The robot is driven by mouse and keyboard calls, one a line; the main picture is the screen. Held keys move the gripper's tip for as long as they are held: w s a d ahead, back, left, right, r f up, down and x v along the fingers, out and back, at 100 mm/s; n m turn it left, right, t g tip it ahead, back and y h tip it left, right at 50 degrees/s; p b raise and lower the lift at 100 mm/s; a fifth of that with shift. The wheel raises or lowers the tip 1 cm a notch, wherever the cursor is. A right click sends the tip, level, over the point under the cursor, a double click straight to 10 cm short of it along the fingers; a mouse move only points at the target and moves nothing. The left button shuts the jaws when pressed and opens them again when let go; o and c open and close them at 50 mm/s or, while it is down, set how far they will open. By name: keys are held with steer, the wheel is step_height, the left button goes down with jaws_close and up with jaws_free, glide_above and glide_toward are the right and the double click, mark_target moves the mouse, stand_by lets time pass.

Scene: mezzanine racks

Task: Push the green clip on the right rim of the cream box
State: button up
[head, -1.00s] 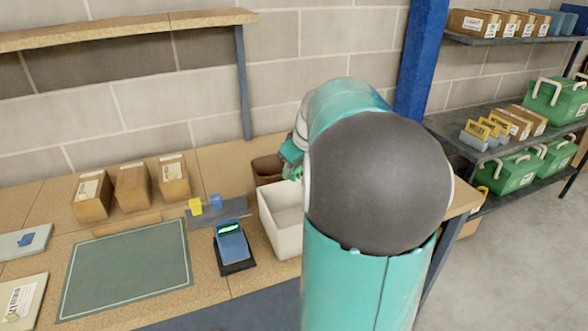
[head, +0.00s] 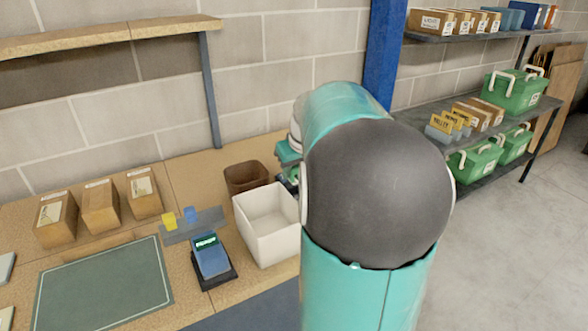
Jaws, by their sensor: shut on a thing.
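The cream box (head: 275,245) stands open and upright on the workbench, just left of my arm. Its right rim is largely hidden behind my arm. My gripper (head: 290,176) shows only in part, at the left edge of the arm, close to the box's far right corner. It is shut on the green clip, of which only a small green bit (head: 293,177) shows. I cannot tell whether the clip touches the rim.
A brown bin (head: 246,177) stands right behind the cream box. A blue device (head: 211,255) sits left of it, near a grey strip with yellow and blue blocks (head: 192,226). Cardboard boxes (head: 100,207) and a green mat (head: 103,285) lie further left. Shelves (head: 460,150) stand at right.

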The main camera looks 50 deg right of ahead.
mark_target(292, 197)
steer(key=shift+a+f, duration=0.1)
steer(key=shift+f, duration=2.6)
steer(key=shift+f, duration=1.6)
stand_by(0.4)
steer(key=o, duration=1.3)
steer(key=shift+o, duration=0.2)
steer(key=shift+r, duration=3.55)
